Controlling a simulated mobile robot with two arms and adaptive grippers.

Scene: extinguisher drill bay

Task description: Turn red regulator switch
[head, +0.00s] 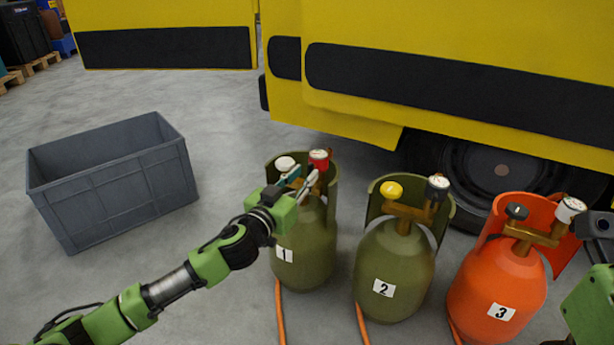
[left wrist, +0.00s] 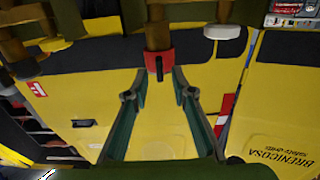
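Green cylinder 1 (head: 308,255) stands upright on the floor, with a white knob (head: 285,164) and a red gauge-like part (head: 319,160) on top. My left gripper (head: 306,183) is at the front of its valve, just below the red part. In the left wrist view, the red regulator switch (left wrist: 159,61) with a dark upright lever sits on a brass pipe. My left gripper is open there, its two fingers (left wrist: 159,96) spread either side below the switch, with nothing between them. Contact is not visible. My right gripper's fingers are not visible.
Green cylinder 2 (head: 393,275) and orange cylinder 3 (head: 500,290) stand to the right, with orange hoses on the floor. A grey crate (head: 115,185) stands at the left. A yellow vehicle (head: 380,100) is close behind. Open floor lies between crate and cylinder 1.

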